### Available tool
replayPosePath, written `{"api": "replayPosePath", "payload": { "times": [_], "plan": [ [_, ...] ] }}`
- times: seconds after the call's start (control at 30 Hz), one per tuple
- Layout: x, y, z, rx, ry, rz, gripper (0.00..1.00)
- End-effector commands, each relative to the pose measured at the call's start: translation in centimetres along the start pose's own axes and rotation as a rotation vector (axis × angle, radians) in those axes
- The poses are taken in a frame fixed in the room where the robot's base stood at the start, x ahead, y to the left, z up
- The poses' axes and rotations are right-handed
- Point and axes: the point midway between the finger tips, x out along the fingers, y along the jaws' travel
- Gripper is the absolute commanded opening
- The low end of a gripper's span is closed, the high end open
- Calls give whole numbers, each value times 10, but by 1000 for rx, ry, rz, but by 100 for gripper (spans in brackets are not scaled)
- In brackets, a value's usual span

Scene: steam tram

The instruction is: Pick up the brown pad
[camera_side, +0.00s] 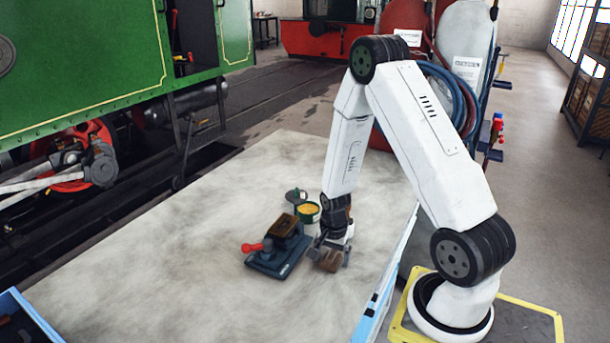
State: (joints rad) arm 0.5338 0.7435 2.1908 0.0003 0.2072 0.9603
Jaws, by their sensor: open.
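A small brown pad (329,265) lies on the pale worktable (130,285), just right of a dark blue tool. My gripper (331,257) points down over the pad with its jaws open. The fingers appear to be on either side of the pad; whether they touch it is too small to tell. The upper part of the pad is partly hidden by the gripper.
The dark blue tool (270,264) has a red knob (252,247) and a brown top (285,225), close left of my gripper. An open tin of yellow stuff (308,213) stands behind, with a dark lid (296,196) beside it.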

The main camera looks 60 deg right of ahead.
Motion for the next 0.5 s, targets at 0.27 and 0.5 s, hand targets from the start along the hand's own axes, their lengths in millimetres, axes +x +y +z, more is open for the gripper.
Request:
{"api": "replayPosePath", "payload": {
  "times": [0.27, 0.5],
  "plan": [
    [0, 0, 0, 0, 0, 0, 46],
    [0, 0, 0, 0, 0, 0, 12]
  ]
}}
